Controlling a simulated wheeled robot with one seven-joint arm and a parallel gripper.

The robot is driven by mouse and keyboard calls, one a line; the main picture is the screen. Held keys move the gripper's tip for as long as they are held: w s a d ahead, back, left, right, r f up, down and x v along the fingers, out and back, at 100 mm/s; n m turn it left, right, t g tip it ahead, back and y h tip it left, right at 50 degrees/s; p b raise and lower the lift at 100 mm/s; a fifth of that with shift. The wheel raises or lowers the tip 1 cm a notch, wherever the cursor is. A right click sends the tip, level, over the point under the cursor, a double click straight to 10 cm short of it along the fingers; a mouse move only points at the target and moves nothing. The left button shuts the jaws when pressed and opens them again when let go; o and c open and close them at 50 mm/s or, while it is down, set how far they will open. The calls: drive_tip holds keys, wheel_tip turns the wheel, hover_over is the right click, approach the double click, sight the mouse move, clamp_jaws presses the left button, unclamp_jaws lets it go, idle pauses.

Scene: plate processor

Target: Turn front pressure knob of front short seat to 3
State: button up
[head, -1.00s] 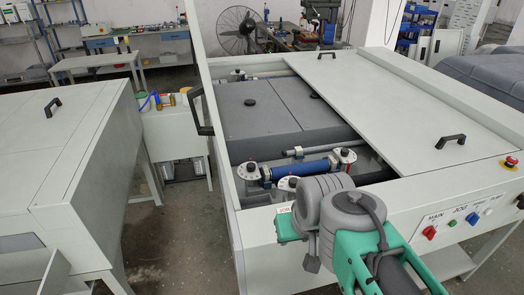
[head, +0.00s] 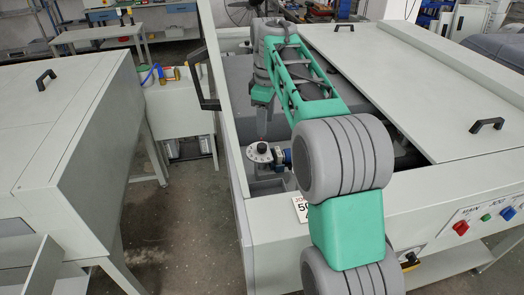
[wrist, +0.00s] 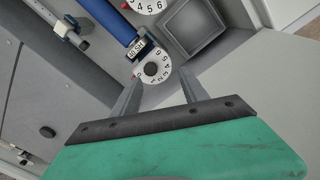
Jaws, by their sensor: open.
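A white numbered dial with a dark knob (head: 262,148) stands inside the open machine in the head view. In the wrist view the same kind of round grey knob (wrist: 151,68) sits on a white numbered dial (wrist: 163,73), beside a small label partly reading "SH" (wrist: 137,49). My gripper (head: 263,131) points down just above the knob in the head view. In the wrist view my gripper (wrist: 159,76) is open, with the knob showing between its fingertips; contact cannot be told. My arm hides the other dials in the head view.
A blue roller (wrist: 107,20) runs up to the labelled dial. A second numbered dial (wrist: 147,4) is cut off at the top of the wrist view. The machine's pale side wall (head: 236,190) and front panel with a red switch (head: 461,228) surround the opening.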

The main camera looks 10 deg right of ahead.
sight(262, 145)
drive_tip(key=w+f+n+b, duration=0.1)
drive_tip(key=w+f+n, duration=0.2)
drive_tip(key=w+f, duration=0.1)
drive_tip(key=shift+w+f+g, duration=0.2)
drive_tip(key=shift+f+g, duration=0.15)
drive_tip(key=shift+g, duration=0.05)
wheel_tip(262, 145, down, 8)
drive_tip(key=b, duration=0.5)
drive_tip(key=shift+r, duration=0.2)
drive_tip(key=shift+c, duration=0.4)
clamp_jaws()
